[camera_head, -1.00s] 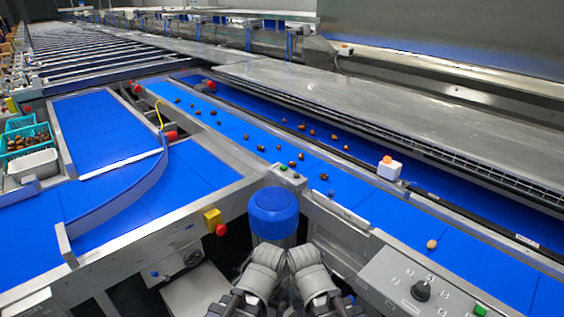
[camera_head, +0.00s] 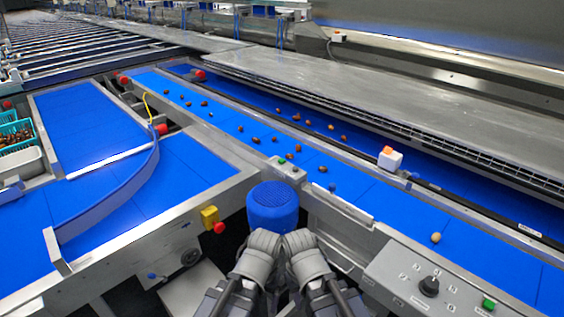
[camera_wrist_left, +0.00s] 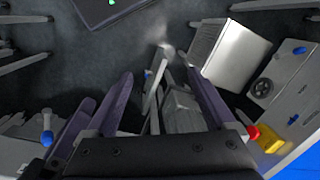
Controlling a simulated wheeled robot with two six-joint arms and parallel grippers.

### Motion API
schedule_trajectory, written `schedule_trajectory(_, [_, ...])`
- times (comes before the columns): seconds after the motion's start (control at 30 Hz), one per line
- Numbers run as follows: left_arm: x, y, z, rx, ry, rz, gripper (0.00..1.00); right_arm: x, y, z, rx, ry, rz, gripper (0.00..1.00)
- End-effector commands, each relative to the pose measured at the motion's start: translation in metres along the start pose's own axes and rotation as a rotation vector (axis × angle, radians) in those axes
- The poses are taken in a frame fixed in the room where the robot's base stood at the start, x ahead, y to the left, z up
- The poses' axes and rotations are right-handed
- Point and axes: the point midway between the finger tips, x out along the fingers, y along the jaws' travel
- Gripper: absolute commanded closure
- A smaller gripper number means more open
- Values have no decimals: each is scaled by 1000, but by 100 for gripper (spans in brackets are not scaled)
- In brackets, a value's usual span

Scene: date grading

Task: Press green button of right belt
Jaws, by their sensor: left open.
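The right belt (camera_head: 375,198) is the blue belt running from the upper left to the lower right, with loose dates on it. A grey control panel (camera_head: 393,265) stands at its near side, with a black knob and a green button (camera_head: 489,304) near the lower right corner. A smaller green button (camera_head: 283,162) sits on a small box beside the belt. My two arms are folded together at the bottom centre, left of the panel and apart from it. My left gripper (camera_wrist_left: 157,75) is open and empty above the floor in the left wrist view. My right gripper's jaws cannot be made out.
A blue round-topped drum (camera_head: 272,205) stands just ahead of my arms. A yellow box with a red button (camera_head: 213,219) is on the left frame. A white box with an orange top (camera_head: 390,158) stands on the belt's far rail. Dark floor shows below the left gripper.

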Motion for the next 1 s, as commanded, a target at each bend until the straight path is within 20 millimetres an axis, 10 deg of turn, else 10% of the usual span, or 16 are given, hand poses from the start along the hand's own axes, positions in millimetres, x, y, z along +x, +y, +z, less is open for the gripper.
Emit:
schedule_trajectory(0.77, [0, 0, 0, 0, 0, 0, 100, 0, 0, 0, 0, 0, 0, 66])
schedule_trajectory(1.0, [0, 0, 0, 0, 0, 0, 100, 0, 0, 0, 0, 0, 0, 66])
